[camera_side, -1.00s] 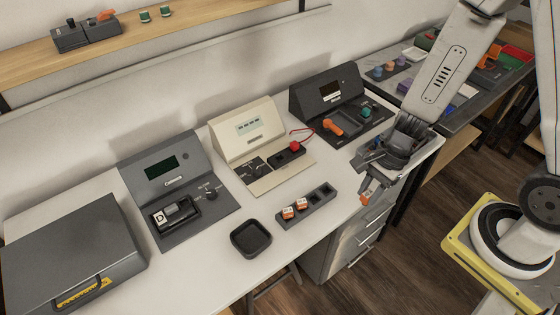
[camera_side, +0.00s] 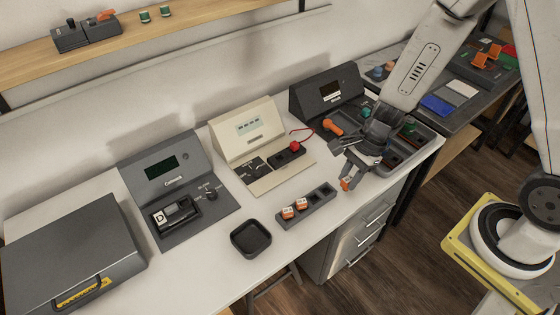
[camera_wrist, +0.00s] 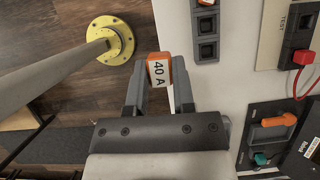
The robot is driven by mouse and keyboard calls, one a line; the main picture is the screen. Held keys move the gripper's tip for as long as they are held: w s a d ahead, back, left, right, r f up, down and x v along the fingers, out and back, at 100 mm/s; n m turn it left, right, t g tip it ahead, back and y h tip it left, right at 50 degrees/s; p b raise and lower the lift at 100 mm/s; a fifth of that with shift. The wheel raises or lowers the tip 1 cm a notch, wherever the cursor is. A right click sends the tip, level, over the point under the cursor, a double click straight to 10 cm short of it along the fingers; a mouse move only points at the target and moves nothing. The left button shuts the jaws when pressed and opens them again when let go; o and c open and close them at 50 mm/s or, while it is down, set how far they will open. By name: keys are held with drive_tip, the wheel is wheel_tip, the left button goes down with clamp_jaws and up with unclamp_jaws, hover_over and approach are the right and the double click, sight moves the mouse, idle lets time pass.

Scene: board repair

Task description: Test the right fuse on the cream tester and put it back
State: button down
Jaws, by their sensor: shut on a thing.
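My gripper (camera_side: 346,174) is shut on an orange fuse (camera_side: 346,184) above the table, right of the fuse rack. In the wrist view the fuse (camera_wrist: 158,69) reads "40 A" and sits between the fingertips (camera_wrist: 159,80). The dark fuse rack (camera_side: 320,199) holds two orange-and-white fuses (camera_side: 294,209) in its left slots; its right slots look empty. Empty slots (camera_wrist: 207,37) also show in the wrist view. The cream tester (camera_side: 247,132) stands behind the rack, with a red plug (camera_side: 293,146) on a red lead at its dark socket block (camera_side: 290,154).
A small black tray (camera_side: 251,238) lies left of the rack. A dark tester (camera_side: 162,167) and a grey case (camera_side: 70,255) stand further left. Another dark unit (camera_side: 325,92) with an orange handle (camera_side: 333,128) stands behind my gripper. A parts tray (camera_side: 415,145) is to the right.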

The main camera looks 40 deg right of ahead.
drive_tip(key=w+f+m, duration=0.2)
drive_tip(key=w, duration=1.1)
drive_tip(key=w+f+m+t, duration=0.1)
drive_tip(key=w+f, duration=0.1)
drive_tip(key=w, duration=1.1)
drive_tip(key=shift+f+m+h, duration=0.3)
drive_tip(key=shift+f+m, duration=0.05)
drive_tip(key=shift+m, duration=0.05)
drive_tip(key=shift+s+f, duration=0.1)
drive_tip(key=shift+f, duration=0.1)
hover_over(276, 159)
drive_tip(key=d, duration=0.1)
drive_tip(key=shift+s+d+f, duration=0.1)
drive_tip(key=shift+s+f, duration=0.05)
drive_tip(key=shift+f, duration=1.1)
drive_tip(key=shift+s+d+f, duration=0.1)
drive_tip(key=shift+s+f, duration=0.05)
drive_tip(key=shift+f, duration=1.1)
drive_tip(key=shift+f, duration=1.05)
idle(0.6)
drive_tip(key=shift+c, duration=1.9)
unclamp_jaws()
